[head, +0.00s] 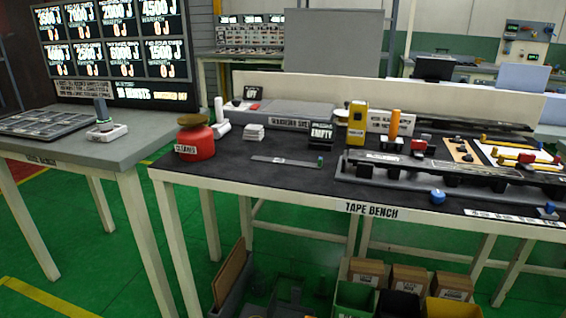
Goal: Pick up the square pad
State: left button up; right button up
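A small stack of white, square-looking pads (254,132) lies on the dark top of the tape bench (225,178), in the left part of the bench. It sits just right of a red cleaner container (196,140) with a brownish lid and a white roll-like item (219,118). I cannot tell how many pads are in the stack. Neither of my grippers shows in the head view.
A flat grey strip (285,161) lies in front of the pads. A dark block reading EMPTY (321,136) and a yellow device (357,122) stand to the right. A long dark rail fixture (450,172) fills the right side. Bins (355,300) stand below the bench.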

aim_at(462, 150)
jog(key=i+l+z, duration=0.25)
jog(key=l, duration=0.25)
jog(key=i+l+z, duration=0.1)
jog(key=l+z, duration=0.15)
jog(key=l, duration=0.25)
jog(key=i+l+z, duration=0.25)
jog(key=l, duration=0.2)
jog(key=i+l+z, duration=0.25)
jog(key=i+l, duration=0.05)
jog(key=l, duration=0.1)
